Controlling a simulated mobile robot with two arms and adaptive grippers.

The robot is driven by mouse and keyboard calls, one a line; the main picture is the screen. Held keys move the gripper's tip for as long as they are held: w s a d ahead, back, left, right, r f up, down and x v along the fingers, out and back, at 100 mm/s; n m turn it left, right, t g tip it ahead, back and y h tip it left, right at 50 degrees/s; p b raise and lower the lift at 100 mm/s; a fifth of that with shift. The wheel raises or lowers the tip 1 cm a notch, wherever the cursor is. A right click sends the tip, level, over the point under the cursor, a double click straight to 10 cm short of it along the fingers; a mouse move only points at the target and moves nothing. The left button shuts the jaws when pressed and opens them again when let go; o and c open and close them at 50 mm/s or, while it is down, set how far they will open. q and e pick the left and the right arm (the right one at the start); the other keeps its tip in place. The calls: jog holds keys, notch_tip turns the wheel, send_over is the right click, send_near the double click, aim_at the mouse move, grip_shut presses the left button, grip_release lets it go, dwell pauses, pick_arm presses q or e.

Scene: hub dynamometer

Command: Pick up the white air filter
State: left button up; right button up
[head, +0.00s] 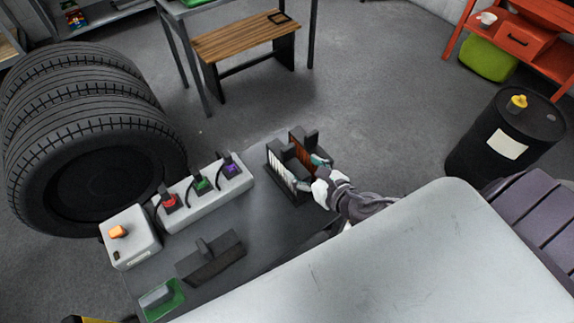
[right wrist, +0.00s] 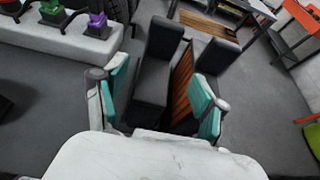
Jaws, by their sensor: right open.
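The white air filter (head: 278,168) stands upright on the dark bench, a pleated white panel in a black frame with a black grip block. An orange-brown filter (head: 299,147) of the same shape stands just behind and right of it; it also shows in the right wrist view (right wrist: 182,85). My right gripper (head: 312,174) is open at the right end of the two filters. In the right wrist view its teal-padded fingers (right wrist: 160,95) are spread on either side of dark filter parts. The white pleats are hidden there, and I cannot tell whether the fingers touch anything. My left gripper is not in view.
On the bench (head: 258,215) are a dark handled block (head: 211,258), a green tray (head: 172,302), a white box with an orange knob (head: 131,238) and a strip of coloured plugs (head: 205,191). Stacked tyres (head: 95,165) stand left; a black drum (head: 508,135) stands right.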

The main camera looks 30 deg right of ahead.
aim_at(290, 160)
jog(key=shift+x, duration=0.9)
jog(key=p+x, duration=0.1)
jog(key=x, duration=0.1)
jog(key=p+x, duration=0.1)
jog(key=x, duration=0.2)
jog(key=shift+a, duration=0.25)
jog(key=shift+w+f, duration=0.1)
jog(key=shift+w, duration=0.05)
grip_shut()
